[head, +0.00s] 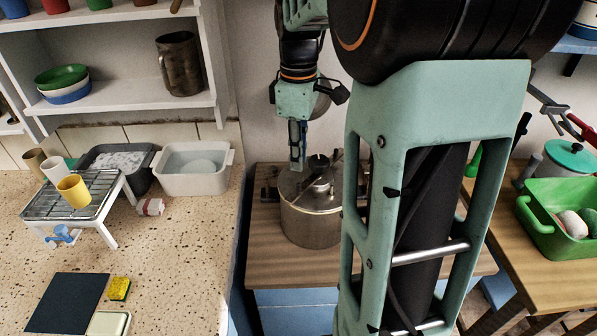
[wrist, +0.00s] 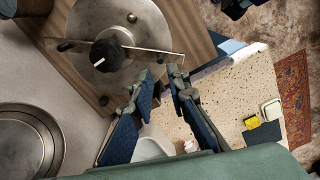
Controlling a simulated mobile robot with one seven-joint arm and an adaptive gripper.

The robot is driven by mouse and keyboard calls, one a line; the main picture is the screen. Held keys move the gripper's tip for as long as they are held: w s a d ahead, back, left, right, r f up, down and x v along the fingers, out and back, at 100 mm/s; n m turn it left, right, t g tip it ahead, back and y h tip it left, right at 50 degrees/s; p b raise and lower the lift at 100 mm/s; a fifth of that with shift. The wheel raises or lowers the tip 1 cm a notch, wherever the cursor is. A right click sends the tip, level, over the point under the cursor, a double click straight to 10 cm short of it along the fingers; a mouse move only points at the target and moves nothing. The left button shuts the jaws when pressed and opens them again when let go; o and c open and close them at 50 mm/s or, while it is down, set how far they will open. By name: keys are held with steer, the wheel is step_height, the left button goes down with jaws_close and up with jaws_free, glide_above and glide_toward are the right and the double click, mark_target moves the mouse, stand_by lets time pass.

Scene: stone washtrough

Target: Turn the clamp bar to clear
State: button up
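A round metal pot (head: 310,226) stands on a small wooden table, with a lid (wrist: 83,22) on it. A black knob (wrist: 107,55) with a white mark sits at the lid's middle. The thin metal clamp bar (wrist: 150,49) runs across the lid under the knob, and its bent end lies just beyond my fingertips in the wrist view. My gripper (wrist: 161,77) is open, with a narrow gap between its fingers, and nothing shows between them. In the head view my gripper (head: 297,158) points down at the lid's left side. Contact with the bar cannot be told.
My arm hides the pot's right side in the head view. A speckled counter (head: 175,255) on the left carries a white basin (head: 194,170) and a wire rack (head: 75,195). A green basket (head: 548,235) stands on the right table. A shelf (head: 130,97) is at upper left.

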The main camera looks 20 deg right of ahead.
step_height(320, 180, up, 5)
steer(key=shift+r, duration=0.1)
stand_by(0.6)
